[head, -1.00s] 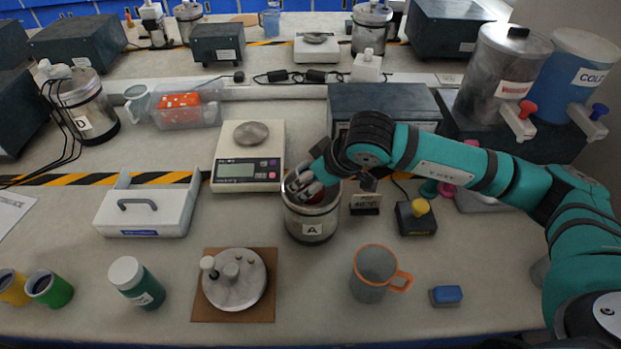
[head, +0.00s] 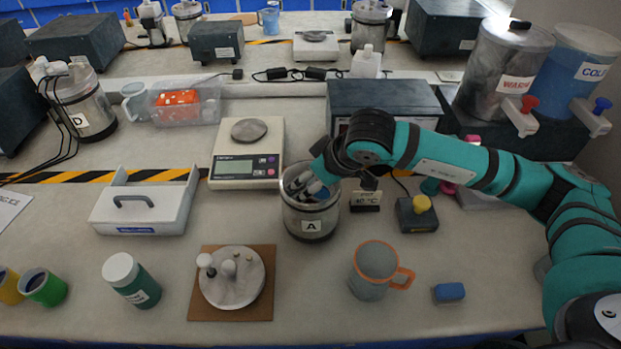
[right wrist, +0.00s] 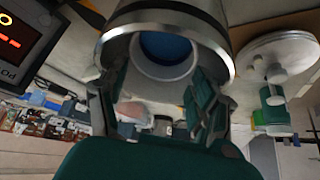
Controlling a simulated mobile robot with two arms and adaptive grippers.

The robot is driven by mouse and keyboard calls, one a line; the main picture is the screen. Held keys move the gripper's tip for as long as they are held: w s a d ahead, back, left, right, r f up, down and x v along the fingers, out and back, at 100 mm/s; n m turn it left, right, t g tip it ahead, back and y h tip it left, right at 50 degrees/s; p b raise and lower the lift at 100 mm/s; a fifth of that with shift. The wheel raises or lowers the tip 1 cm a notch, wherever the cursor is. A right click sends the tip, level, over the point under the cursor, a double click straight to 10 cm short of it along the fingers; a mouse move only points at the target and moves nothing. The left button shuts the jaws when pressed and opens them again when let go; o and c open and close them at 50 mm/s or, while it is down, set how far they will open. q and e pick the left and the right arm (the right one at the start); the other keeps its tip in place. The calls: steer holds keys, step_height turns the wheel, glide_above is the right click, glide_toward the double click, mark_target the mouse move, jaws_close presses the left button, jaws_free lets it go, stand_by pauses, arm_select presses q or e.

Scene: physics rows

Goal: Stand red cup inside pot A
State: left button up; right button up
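Pot A (head: 296,222) is a metal pot with a white "A" label, upright on the bench in the middle of the head view. My right gripper (head: 312,188) is at its mouth, reaching in from the upper right. I cannot tell whether that is a cup's inside or liquid. No red cup wall shows clearly now. My left gripper is out of view.
A scale (head: 222,170) stands left of the pot. A grey mug with an orange handle (head: 372,280), a blue block (head: 449,292) and a round lid (head: 238,290) on a brown board lie in front. Green (head: 48,290) and yellow (head: 8,288) cups stand at the far left.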

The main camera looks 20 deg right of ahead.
steer(key=v, duration=1.3)
steer(key=shift+w+r, duration=0.2)
steer(key=shift+r, duration=0.05)
